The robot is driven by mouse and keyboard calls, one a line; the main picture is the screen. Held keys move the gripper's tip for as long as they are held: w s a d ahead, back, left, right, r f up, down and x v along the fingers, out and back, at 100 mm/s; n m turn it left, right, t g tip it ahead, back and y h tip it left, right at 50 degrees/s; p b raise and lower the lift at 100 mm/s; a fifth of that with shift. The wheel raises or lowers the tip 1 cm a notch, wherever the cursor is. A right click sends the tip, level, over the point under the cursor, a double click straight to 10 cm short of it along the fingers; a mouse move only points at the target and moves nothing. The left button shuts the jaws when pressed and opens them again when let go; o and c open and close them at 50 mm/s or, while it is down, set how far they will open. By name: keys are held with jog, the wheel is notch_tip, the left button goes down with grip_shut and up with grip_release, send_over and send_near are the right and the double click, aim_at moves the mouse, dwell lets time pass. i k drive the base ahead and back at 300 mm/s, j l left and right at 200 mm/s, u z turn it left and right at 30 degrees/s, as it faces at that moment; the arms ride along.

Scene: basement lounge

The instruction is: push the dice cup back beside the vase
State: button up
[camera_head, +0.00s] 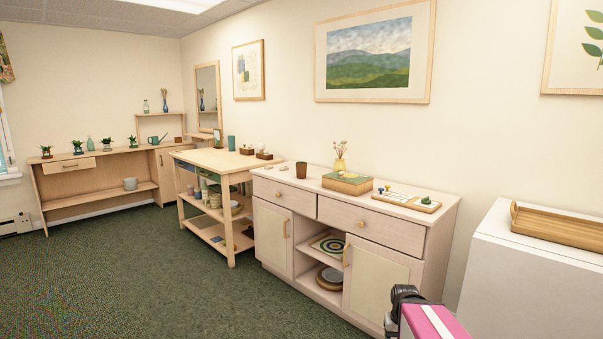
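A brown cup (301,170), which looks like the dice cup, stands upright on the pale wooden sideboard (330,208), left of the middle of its top. A small yellow vase (340,164) with dried flowers stands on a green and yellow box (347,183) to the right of the cup. A gap of bare top lies between cup and box. A pink, white and black part, probably of my arm, shows at the bottom right, in front of the sideboard. My gripper's fingers do not show.
Small stone-like items (283,167) lie left of the cup. A board (406,201) with small pieces lies right of the box. A wooden tray (558,230) sits on a white cabinet (530,260) at right. Green carpet (190,290) is clear at left.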

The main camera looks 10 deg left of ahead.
aim_at(300, 167)
jog(key=i+j, duration=0.25)
jog(key=j, duration=0.15)
jog(key=i+j, duration=0.2)
jog(key=j, duration=0.2)
jog(key=i+j, duration=0.25)
jog(key=j, duration=0.15)
jog(key=i+j, duration=0.2)
jog(key=j, duration=0.2)
